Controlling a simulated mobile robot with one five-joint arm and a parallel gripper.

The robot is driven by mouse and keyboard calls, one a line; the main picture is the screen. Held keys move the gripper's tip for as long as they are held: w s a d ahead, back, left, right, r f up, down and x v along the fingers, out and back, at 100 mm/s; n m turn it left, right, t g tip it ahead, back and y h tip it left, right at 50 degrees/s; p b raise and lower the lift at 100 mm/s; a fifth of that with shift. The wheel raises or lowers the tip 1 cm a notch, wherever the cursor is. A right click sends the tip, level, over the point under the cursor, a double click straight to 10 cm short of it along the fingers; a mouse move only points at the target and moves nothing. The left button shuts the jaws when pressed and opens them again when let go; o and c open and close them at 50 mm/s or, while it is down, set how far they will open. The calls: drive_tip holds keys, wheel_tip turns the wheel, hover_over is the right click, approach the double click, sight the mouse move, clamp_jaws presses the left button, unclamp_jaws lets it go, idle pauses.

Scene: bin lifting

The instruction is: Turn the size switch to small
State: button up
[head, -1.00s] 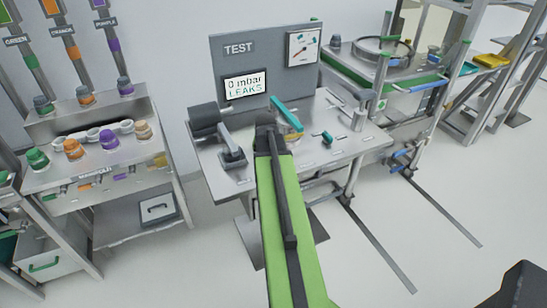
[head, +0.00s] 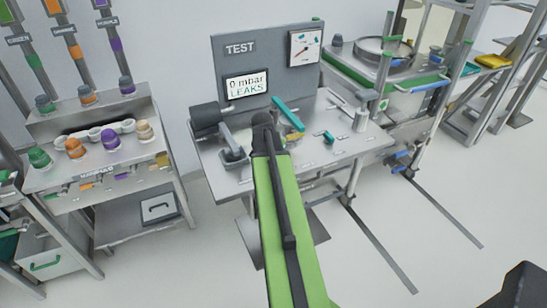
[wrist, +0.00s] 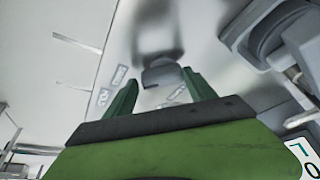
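In the wrist view, a small grey knob (wrist: 162,73), which looks like the size switch, stands on the metal bench top between small printed labels (wrist: 120,76). The label text is too blurred to read, so I cannot tell its setting. My gripper (wrist: 160,80) is open, with one green finger on each side of the knob. The fingertips look close to it; I cannot tell whether they touch. In the head view my own arm hides the knob and the fingers above the test bench (head: 225,183).
The test panel (head: 262,62) behind the bench reads "0 mbar LEAKS". A grey lever clamp (head: 232,145) stands left of my arm.

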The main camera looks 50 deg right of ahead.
drive_tip(key=shift+o, duration=1.2)
drive_tip(key=shift+d, duration=0.1)
drive_tip(key=shift+o, duration=0.2)
drive_tip(key=p+v, duration=1.6)
drive_tip(key=v, duration=0.1)
drive_tip(key=shift+a, duration=0.25)
drive_tip(key=shift+s+r, duration=0.1)
